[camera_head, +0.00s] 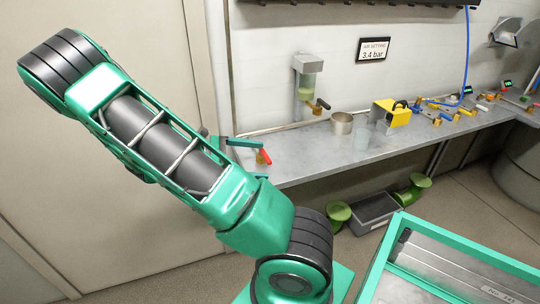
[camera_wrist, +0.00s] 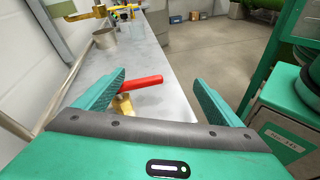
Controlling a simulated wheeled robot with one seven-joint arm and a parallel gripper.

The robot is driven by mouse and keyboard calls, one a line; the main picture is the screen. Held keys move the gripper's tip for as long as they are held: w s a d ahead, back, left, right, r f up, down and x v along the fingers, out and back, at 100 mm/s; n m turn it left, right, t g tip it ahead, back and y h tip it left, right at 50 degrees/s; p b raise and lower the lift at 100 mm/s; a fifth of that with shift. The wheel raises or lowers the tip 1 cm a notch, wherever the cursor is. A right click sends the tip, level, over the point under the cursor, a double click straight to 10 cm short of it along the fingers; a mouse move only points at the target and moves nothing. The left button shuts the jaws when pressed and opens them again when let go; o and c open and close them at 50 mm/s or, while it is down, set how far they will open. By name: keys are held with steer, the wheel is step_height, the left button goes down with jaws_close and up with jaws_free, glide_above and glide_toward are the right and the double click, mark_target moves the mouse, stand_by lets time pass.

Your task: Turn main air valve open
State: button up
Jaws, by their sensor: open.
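A brass valve with a red lever (camera_head: 266,156) stands at the left end of the grey bench. In the wrist view the red lever (camera_wrist: 140,82) lies across the gap between my fingers, nearer the left finger, and its brass body (camera_wrist: 122,105) is partly hidden by that finger. No label naming the main air valve is legible. My gripper (camera_wrist: 160,84) is open around the lever's area, with nothing clamped. In the head view my gripper (camera_head: 250,158) is at the bench's left end, partly hidden behind my forearm. I cannot tell whether the left finger touches the lever.
The bench (camera_head: 300,150) also holds a metal cup (camera_head: 342,123), a clear beaker (camera_head: 362,140), a yellow box (camera_head: 391,113) and several valves at right. A filter unit (camera_head: 308,80) and a 3.4 bar sign (camera_head: 374,50) are on the wall. A dark crate (camera_head: 374,212) is below.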

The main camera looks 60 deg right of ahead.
mark_target(267, 155)
steer(key=w+n+h, duration=0.2)
steer(key=w+f+n, duration=0.1)
steer(key=shift+a+h, duration=0.25)
steer(key=shift+h, duration=0.15)
steer(key=shift+w+d+f+n+h, duration=0.2)
steer(key=shift+w+f+n+h, duration=0.3)
steer(key=shift+n, duration=0.4)
steer(key=x, duration=1)
steer(key=shift+d, duration=0.35)
steer(key=shift+r, duration=0.1)
steer(key=c, duration=1.4)
steer(key=shift+a, duration=0.3)
steer(key=shift+c, duration=0.6)
steer(key=shift+w+d+t, duration=0.1)
steer(key=shift+w+t, duration=0.1)
steer(key=shift+t, duration=0.2)
